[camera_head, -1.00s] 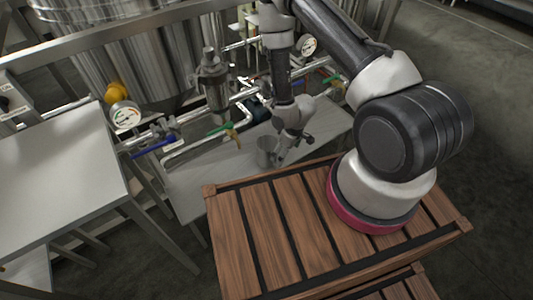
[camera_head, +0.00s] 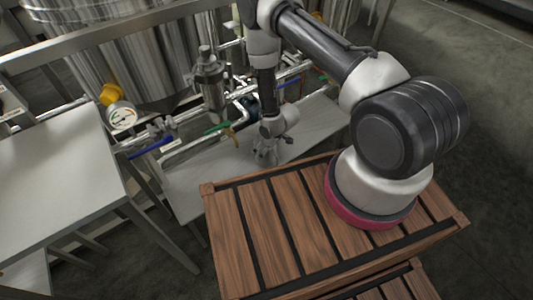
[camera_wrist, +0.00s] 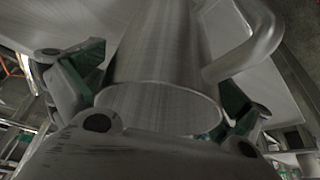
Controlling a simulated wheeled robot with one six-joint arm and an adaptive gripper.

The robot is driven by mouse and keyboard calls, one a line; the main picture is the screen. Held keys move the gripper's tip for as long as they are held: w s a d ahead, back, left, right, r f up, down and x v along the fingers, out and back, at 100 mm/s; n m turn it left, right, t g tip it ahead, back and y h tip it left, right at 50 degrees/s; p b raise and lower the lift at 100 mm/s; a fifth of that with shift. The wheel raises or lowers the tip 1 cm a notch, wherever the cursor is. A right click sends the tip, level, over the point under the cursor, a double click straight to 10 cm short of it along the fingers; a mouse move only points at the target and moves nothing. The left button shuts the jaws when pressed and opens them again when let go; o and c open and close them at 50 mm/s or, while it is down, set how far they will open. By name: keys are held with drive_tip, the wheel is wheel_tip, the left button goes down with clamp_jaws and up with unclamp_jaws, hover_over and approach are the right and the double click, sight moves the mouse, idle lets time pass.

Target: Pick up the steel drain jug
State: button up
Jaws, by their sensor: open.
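The steel drain jug (camera_wrist: 158,50) is a brushed metal cylinder that fills the middle of the wrist view. Its curved handle (camera_wrist: 250,52) stands out to the right. My gripper (camera_wrist: 163,85) is open, with one green-padded finger on each side of the jug body. I cannot tell whether either pad touches it. In the head view my gripper (camera_head: 267,150) points down at the grey metal shelf, where it largely hides the jug.
The low grey shelf (camera_head: 195,182) runs under pipes and a green-handled valve (camera_head: 218,128). A blue-handled valve (camera_head: 150,147) and a gauge (camera_head: 122,115) are to the left. A steel filter housing (camera_head: 211,82) stands close behind. A grey table (camera_head: 60,185) is at left.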

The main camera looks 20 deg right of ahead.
drive_tip(key=c, duration=1.1)
drive_tip(key=shift+o, duration=0.2)
drive_tip(key=shift+r, duration=0.1)
